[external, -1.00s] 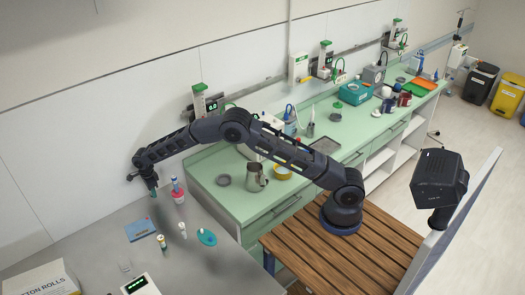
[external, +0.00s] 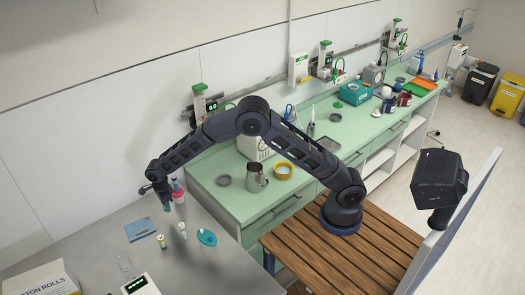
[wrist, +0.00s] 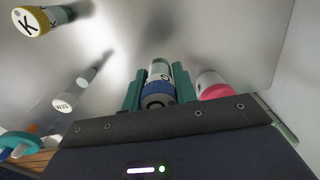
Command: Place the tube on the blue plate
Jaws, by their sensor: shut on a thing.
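My gripper (external: 166,206) is above the grey table, left of the green counter. In the wrist view its teal fingers (wrist: 157,90) are shut on a tube (wrist: 158,85) with a pale body and a blue band at the near end. In the external view the held tube is too small to tell from the fingers. The blue plate (external: 140,230) is a flat blue rectangle on the grey table, in front and to the left of my gripper. I cannot make it out in the wrist view.
A red-based bottle (external: 179,194) stands close beside my gripper; its pink end (wrist: 213,88) shows in the wrist view. A yellow-capped tube (external: 162,241), a white tube (external: 182,230) and a teal oval holder (external: 207,238) stand nearer the front. A cotton rolls box (external: 40,280) is front left.

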